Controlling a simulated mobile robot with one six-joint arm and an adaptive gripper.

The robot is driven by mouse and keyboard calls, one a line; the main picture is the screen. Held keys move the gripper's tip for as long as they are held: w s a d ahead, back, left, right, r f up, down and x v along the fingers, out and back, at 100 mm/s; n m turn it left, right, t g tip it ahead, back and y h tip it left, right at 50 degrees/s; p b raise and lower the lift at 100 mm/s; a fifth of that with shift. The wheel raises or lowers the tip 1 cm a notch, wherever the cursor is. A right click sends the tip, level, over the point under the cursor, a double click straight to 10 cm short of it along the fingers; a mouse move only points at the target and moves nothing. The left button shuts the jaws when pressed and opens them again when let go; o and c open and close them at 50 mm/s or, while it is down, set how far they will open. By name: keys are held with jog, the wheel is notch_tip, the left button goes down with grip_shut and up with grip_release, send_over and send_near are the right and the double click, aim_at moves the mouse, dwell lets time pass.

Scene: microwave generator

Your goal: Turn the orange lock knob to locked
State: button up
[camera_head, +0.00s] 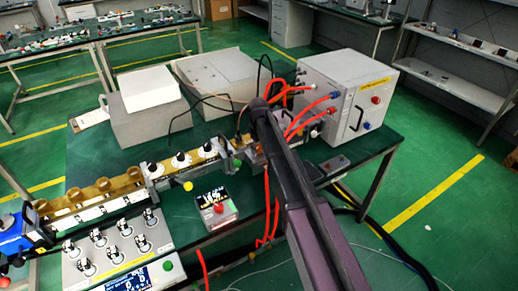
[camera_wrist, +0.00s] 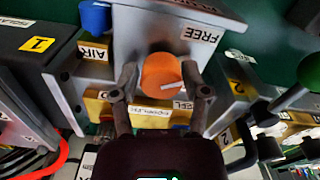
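The orange lock knob (camera_wrist: 158,72) is near the centre of the wrist view, on the face of a grey metal block (camera_wrist: 142,24). A white pointer line on it points to the right in the picture. A FREE label (camera_wrist: 200,35), upside down, lies to its upper right. Another label at the top edge is cut off. My gripper (camera_wrist: 160,77) has one finger on each side of the knob, close against it, with no clear gap. In the head view, my arm hides the knob and most of the gripper.
A green ball handle (camera_wrist: 309,71) is at right. In the head view, red hoses run to a grey cabinet (camera_head: 345,85) beside my arm.

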jog(key=shift+d, duration=0.1)
grip_shut()
jog(key=shift+m, duration=0.5)
jog(key=m, duration=1.1)
dwell(0.3)
jog(key=o, duration=0.6)
grip_release()
